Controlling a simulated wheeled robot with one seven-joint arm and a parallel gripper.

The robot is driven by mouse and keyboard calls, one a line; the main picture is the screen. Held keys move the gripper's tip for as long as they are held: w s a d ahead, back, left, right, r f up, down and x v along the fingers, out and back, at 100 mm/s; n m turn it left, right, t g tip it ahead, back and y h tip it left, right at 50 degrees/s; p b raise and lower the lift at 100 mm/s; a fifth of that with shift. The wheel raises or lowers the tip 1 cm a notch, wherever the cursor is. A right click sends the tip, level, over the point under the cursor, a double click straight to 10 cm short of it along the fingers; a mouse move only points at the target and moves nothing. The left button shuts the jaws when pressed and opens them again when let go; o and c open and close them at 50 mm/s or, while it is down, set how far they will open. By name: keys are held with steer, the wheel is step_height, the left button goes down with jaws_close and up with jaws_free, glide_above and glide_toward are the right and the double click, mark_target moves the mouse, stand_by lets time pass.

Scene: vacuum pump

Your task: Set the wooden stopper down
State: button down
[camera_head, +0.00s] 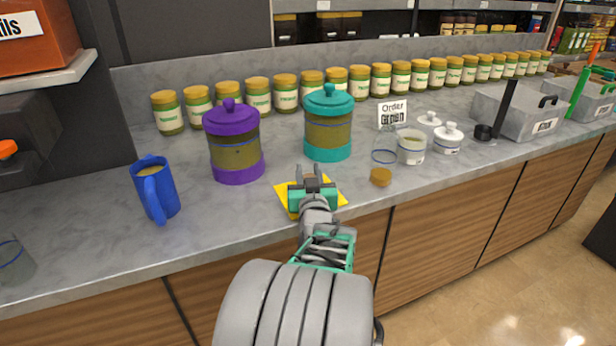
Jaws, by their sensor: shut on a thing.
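My gripper (312,176) is low over a yellow square mat (333,203) near the counter's front edge. Its fingers point away from me and are shut on a small brown piece, the wooden stopper (311,183), which is mostly hidden by the gripper. I cannot tell whether the stopper touches the mat. A round amber-brown piece (380,177) lies on the counter to the right, in front of a clear glass jar (384,152).
A teal canister (328,125) stands just behind my gripper, and a purple canister (234,145) and blue mug (155,188) stand to the left. Labelled jars line the back.

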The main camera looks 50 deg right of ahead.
steer(key=shift+f, duration=0.15)
steer(key=c, duration=1.1)
jaws_free()
